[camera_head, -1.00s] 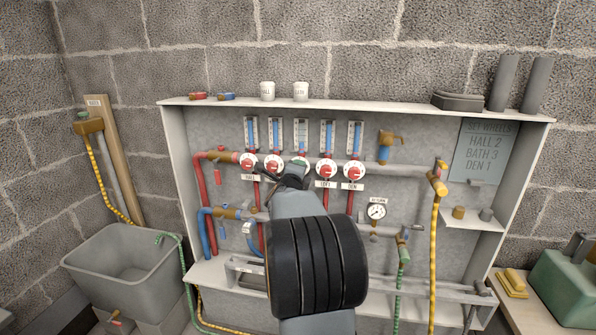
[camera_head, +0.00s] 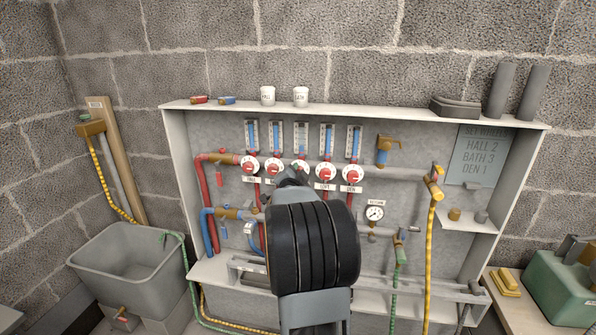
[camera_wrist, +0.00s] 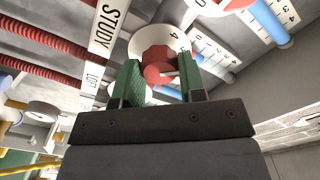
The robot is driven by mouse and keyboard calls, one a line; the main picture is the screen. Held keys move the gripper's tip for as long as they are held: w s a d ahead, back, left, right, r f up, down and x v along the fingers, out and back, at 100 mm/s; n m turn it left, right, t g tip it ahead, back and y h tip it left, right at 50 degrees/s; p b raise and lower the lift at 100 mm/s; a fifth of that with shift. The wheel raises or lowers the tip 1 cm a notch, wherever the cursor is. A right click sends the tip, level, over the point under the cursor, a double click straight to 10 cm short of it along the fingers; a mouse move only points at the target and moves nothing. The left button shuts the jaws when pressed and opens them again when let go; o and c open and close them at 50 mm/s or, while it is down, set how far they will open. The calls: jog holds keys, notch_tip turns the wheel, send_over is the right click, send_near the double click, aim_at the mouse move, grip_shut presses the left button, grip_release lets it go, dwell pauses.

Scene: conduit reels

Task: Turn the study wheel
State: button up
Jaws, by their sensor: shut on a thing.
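The study wheel (camera_head: 301,165) is the middle one in a row of white dials with red hubs on the panel; my arm partly hides it in the head view. In the wrist view its white dial and red hub (camera_wrist: 158,58) show close beside the STUDY label (camera_wrist: 108,28). My gripper (camera_wrist: 160,78) has its green fingers on both sides of the red hub and is shut on it. In the head view my gripper (camera_head: 292,175) is mostly hidden behind my own arm.
Neighbouring wheels sit close by: hall (camera_head: 249,166) on the left, loft (camera_head: 326,173) and den (camera_head: 351,173) on the right. Blue-filled gauges (camera_head: 327,138) stand above. A notice (camera_head: 479,155) reads Hall 2, Bath 3, Den 1. A pressure dial (camera_head: 374,213) and pipes lie below.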

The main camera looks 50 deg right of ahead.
jog(key=shift+w+n+p, duration=0.1)
jog(key=shift+n+p, duration=2.1)
jog(key=shift+n, duration=2.6)
jog(key=o, duration=0.9)
jog(key=p+v, duration=0.1)
jog(key=v, duration=1.3)
jog(key=shift+w+p, duration=0.1)
jog(key=shift+p, duration=0.25)
